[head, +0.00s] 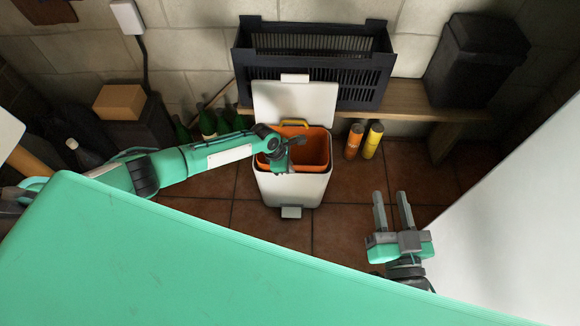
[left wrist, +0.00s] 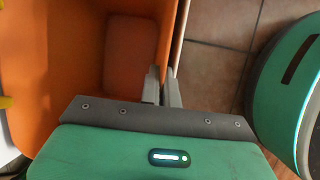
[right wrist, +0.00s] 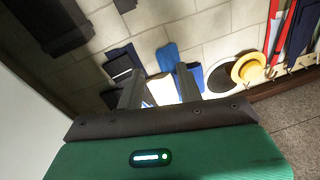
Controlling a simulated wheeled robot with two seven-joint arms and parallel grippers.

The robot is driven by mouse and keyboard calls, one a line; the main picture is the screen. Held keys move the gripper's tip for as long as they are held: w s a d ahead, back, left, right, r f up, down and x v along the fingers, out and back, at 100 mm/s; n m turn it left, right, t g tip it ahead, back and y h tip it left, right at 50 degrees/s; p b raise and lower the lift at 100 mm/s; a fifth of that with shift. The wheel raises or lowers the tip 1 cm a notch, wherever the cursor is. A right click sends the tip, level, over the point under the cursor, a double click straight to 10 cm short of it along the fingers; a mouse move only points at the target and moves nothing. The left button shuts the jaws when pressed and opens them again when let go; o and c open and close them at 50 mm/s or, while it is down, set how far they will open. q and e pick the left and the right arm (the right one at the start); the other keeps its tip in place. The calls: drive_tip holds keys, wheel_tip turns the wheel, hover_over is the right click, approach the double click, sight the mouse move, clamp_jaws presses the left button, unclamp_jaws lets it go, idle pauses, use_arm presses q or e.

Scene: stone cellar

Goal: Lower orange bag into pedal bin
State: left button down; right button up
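The white pedal bin (head: 290,188) stands on the tiled floor with its lid (head: 295,103) tipped up at the back. The orange bag (head: 318,150), with a yellow handle (head: 295,122) at its far side, sits within the bin's opening, its top near the rim. My left gripper (head: 298,141) is at the opening. In the left wrist view its fingers (left wrist: 162,74) are close together on the bag's wall (left wrist: 140,25); the exact contact is partly hidden. My right gripper (head: 390,194) is open and empty to the right; its spread fingers also show in the right wrist view (right wrist: 160,82).
A dark slatted crate (head: 335,95) stands on a wooden bench (head: 410,102) behind the bin. Orange and yellow cans (head: 372,141) stand right of it, green bottles (head: 207,124) left. A black container (head: 470,65) is at back right. Floor in front of the bin is clear.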

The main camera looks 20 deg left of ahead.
use_arm(q)
drive_tip(key=shift+f, duration=0.15)
use_arm(e)
drive_tip(key=shift+f, duration=0.1)
use_arm(q)
drive_tip(key=shift+f, duration=0.3)
drive_tip(key=c, duration=1.6)
unclamp_jaws()
drive_tip(key=shift+o, duration=0.2)
drive_tip(key=shift+s, duration=0.1)
